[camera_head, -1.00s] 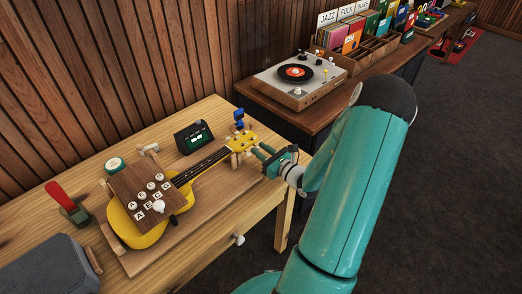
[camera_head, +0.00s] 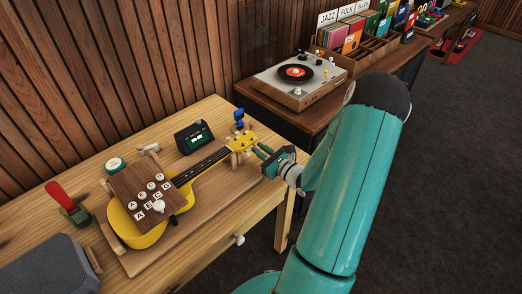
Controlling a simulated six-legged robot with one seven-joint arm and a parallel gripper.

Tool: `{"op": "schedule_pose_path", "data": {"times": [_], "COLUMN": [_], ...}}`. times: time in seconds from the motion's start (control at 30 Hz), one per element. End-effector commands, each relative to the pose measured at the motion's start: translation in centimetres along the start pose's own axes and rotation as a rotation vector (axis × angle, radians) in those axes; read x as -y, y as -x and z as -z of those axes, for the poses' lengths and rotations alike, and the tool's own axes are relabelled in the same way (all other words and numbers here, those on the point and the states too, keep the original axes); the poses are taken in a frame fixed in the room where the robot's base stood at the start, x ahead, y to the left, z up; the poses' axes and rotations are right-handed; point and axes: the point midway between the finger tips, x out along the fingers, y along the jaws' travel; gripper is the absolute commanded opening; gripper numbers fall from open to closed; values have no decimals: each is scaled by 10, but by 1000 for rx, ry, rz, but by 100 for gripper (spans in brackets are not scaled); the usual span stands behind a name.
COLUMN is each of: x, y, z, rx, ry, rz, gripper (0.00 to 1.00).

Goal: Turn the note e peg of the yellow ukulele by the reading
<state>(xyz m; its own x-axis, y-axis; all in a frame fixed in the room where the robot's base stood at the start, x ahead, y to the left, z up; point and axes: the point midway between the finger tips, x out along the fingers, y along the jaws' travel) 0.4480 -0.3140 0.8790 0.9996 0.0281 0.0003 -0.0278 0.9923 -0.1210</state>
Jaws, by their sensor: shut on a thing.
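The yellow ukulele (camera_head: 147,234) lies on a wooden board on the table, its neck pointing up and right to the yellow headstock (camera_head: 243,142). A brown panel (camera_head: 134,181) with several lettered keys and a white knob (camera_head: 158,206) covers part of its body. My gripper (camera_head: 262,153) is at the right side of the headstock, its teal fingers shut on a small tuning peg there. The peg is mostly hidden by the fingers, and its letter cannot be read. A black tuner (camera_head: 194,138) with a small green display stands behind the neck; its reading is too small to make out.
A blue clip-like object (camera_head: 239,119) stands behind the headstock. A red-handled tool (camera_head: 66,202) and a grey box (camera_head: 45,268) are at the left. A turntable (camera_head: 298,76) and record crates stand on the darker bench behind. The table's front right is clear.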

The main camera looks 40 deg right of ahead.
Motion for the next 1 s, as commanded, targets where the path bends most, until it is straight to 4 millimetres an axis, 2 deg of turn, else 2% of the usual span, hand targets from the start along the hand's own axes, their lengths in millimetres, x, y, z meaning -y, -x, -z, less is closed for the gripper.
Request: {"op": "schedule_pose_path", "data": {"times": [0.6,1.0], "x": [0,0], "y": [0,0], "z": [0,1], "rx": [-1,-2], "ry": [455,575], "rz": [0,0], "gripper": [0,0]}}
